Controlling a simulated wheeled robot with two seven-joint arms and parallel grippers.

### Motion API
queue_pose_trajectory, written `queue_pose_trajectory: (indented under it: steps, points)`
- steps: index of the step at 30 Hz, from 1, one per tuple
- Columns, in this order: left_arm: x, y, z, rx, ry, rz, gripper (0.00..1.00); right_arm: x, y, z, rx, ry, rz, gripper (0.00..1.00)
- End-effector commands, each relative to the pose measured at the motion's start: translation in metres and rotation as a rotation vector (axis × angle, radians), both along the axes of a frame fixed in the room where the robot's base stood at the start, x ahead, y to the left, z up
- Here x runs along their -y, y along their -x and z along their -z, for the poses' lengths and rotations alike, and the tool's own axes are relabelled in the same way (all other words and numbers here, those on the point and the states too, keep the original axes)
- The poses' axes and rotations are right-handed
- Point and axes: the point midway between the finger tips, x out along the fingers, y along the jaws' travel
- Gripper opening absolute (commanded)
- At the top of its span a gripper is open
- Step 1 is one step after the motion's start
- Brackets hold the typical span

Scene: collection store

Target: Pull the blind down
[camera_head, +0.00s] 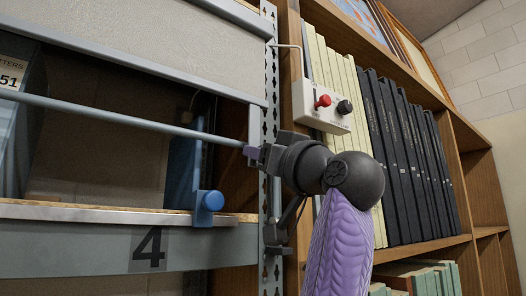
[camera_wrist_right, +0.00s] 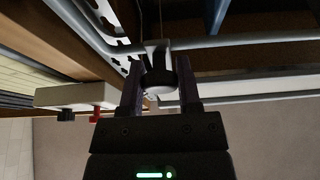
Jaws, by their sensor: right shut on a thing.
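The blind (camera_head: 175,35) is a beige sheet across the top left of the head view, with a grey rail along its lower edge. A thin grey pull bar (camera_head: 120,118) runs below it across the shelf opening. The bar's right end meets a short upright piece under the rail. My right gripper (camera_head: 252,153) is at that right end, by the perforated upright. In the right wrist view its two fingers (camera_wrist_right: 160,88) are shut around a dark, rounded piece by the bar; its exact shape is partly hidden. My left gripper is in neither view.
A perforated metal upright (camera_head: 269,70) stands close beside my right gripper. A control box (camera_head: 322,106) with a red and a black knob hangs to the right, before shelved books (camera_head: 395,150). Below are a shelf edge marked 4 (camera_head: 80,250) and a blue knobbed piece (camera_head: 208,200).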

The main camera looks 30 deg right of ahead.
Motion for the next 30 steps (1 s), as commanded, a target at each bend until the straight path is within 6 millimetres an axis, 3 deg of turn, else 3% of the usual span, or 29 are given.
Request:
queue_pose_trajectory:
  steps: [1, 3, 12, 19, 30]
  points:
    - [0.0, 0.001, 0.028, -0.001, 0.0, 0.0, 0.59, 0.001, -0.001, 0.03, -0.003, 0.0, 0.002, 0.0]
    - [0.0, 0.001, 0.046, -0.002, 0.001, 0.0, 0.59, 0.0, -0.001, 0.05, -0.003, 0.002, 0.002, 0.0]
    - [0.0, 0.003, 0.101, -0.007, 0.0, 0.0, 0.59, 0.0, 0.0, 0.11, -0.002, 0.0, 0.001, 0.0]
    - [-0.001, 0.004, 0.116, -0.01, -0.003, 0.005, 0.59, 0.0, 0.0, 0.128, -0.001, 0.0, 0.001, 0.0]
    - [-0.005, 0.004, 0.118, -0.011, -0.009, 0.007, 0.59, 0.0, 0.001, 0.129, 0.001, 0.0, 0.0, 0.0]
